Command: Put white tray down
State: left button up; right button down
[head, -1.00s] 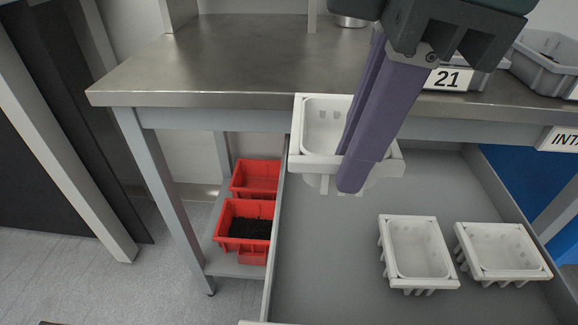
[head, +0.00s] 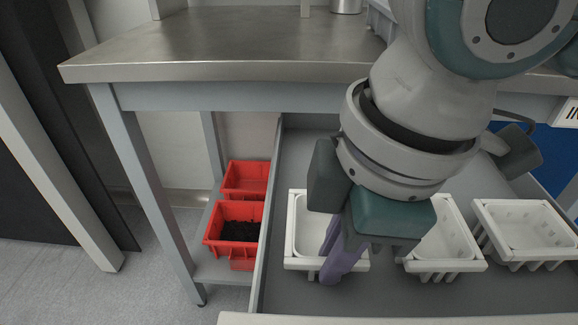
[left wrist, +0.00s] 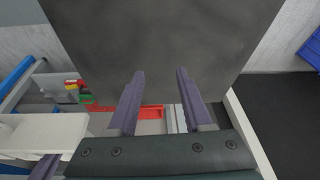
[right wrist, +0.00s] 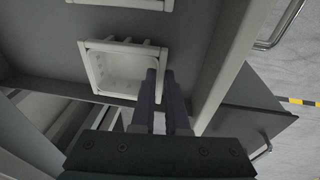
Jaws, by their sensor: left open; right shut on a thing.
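The white tray (head: 297,232) is low inside the grey drawer (head: 308,150), near its left wall and left of two other white trays. I cannot tell whether its underside touches the drawer floor. My right gripper (head: 330,264) is shut on this tray's rim, and its arm hides the tray's right part. In the right wrist view the fingers (right wrist: 160,82) are at the right wall of the tray (right wrist: 112,67), which looks empty. My left gripper (left wrist: 159,76) is open and empty in the left wrist view, away from the tray.
The middle white tray (head: 445,258) and the right white tray (head: 525,235) stand in the drawer. A metal worktop (head: 220,45) overhangs the drawer's back. Red bins (head: 236,222) sit on a lower shelf to the left. The drawer's front edge (head: 390,319) is close below.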

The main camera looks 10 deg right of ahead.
pick_arm(q)
jog(key=shift+r, duration=0.1)
pick_arm(e)
jog(key=c, duration=1.4)
grip_release()
jog(key=shift+f, duration=0.1)
jog(key=o, duration=0.5)
pick_arm(q)
notch_tip(320, 180, up, 5)
jog(key=p, duration=0.5)
jog(key=shift+r, duration=0.15)
pick_arm(e)
jog(key=r, duration=0.4)
jog(key=s+d+r, duration=0.1)
jog(key=r, duration=0.7)
jog(key=shift+s+d+r, duration=0.1)
jog(key=shift+s+d, duration=0.1)
jog(key=shift+s, duration=0.15)
